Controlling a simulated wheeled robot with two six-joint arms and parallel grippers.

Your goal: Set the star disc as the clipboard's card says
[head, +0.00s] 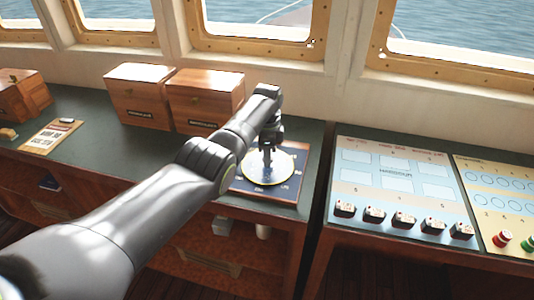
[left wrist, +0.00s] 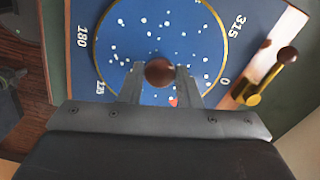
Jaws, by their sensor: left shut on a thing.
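The star disc (left wrist: 130,42) is a round blue plate with white dots and a yellow rim, set in a blue square board (left wrist: 232,10) with numbers such as 180, 315 and 0. In the head view the disc (head: 283,166) lies on the green counter, partly hidden by my left arm. My left gripper (left wrist: 160,76) is shut on the disc's brown round knob (left wrist: 159,70). A red mark on the disc shows near the right finger. The clipboard with its card (head: 50,136) lies at the far left; its writing is too small to read. My right gripper is out of view.
A brass lever with a brown ball (left wrist: 288,55) stands beside the board. Wooden boxes (head: 205,98) line the back of the counter. A panel with black switches (head: 404,219) stands to the right, across a gap.

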